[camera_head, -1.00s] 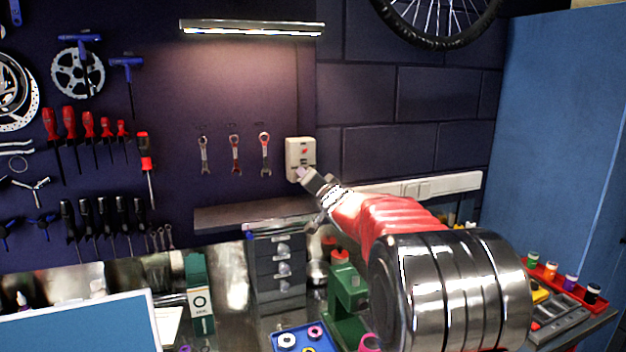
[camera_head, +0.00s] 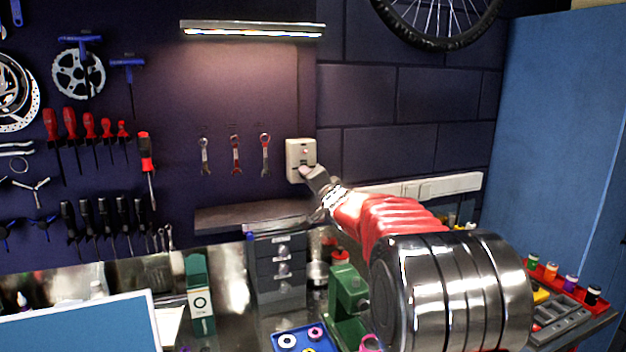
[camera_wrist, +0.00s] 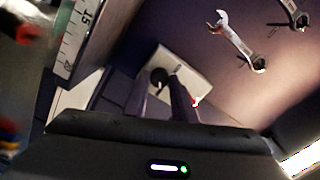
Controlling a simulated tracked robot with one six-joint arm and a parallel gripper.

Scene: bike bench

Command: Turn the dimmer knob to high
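The dimmer (camera_head: 295,148) is a cream box on the wall right of the hanging wrenches, with a small reddish mark on its upper face. My gripper (camera_head: 306,173) is at the lower part of this box and hides some of it. In the wrist view the pale box (camera_wrist: 190,75) lies beyond my fingers, tilted in the picture. A round dark knob (camera_wrist: 158,75) shows between the tips of my gripper (camera_wrist: 157,82). The fingers are apart, one on each side of the knob. I cannot tell whether they touch it.
A lit strip lamp (camera_head: 252,30) hangs above. Several wrenches (camera_head: 236,155) hang left of the box. A dark shelf (camera_head: 250,215) and a drawer unit (camera_head: 278,268) are below. A white socket strip (camera_head: 455,186) runs along the wall to the right.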

